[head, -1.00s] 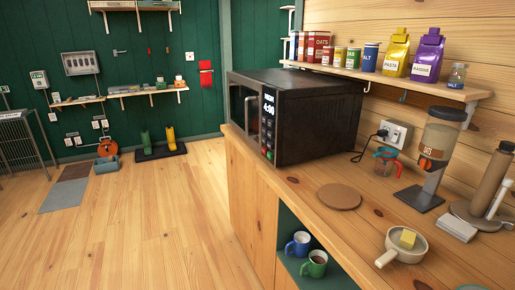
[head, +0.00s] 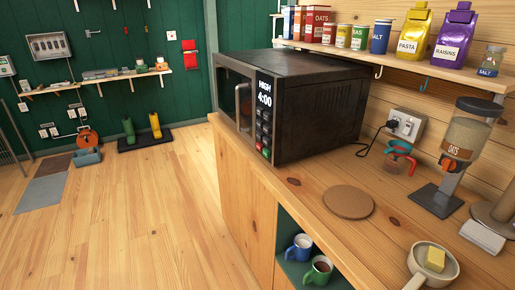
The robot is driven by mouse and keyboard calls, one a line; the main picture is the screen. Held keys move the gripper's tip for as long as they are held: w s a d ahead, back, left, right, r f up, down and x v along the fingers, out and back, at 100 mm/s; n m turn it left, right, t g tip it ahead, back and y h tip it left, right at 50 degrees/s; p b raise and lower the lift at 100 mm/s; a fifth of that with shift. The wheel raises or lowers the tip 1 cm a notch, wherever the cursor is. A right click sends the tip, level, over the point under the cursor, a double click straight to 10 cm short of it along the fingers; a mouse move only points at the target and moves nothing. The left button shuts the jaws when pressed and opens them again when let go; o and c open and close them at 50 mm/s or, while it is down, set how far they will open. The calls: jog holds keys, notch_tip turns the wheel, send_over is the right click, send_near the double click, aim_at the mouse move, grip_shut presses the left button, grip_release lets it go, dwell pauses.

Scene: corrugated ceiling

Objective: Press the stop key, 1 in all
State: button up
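A black microwave (head: 318,102) stands on the wooden counter. Its front faces left and shows at a slant, with the door and its handle (head: 241,107) at the left; the door looks shut. The display (head: 264,93) reads "HIGH 4:00". Any lettering on the keys is too small to read, so which one is the stop key cannot be read. My gripper is not in view.
A shelf (head: 430,68) of foods hangs above. Mugs (head: 300,247) sit in the cubby.

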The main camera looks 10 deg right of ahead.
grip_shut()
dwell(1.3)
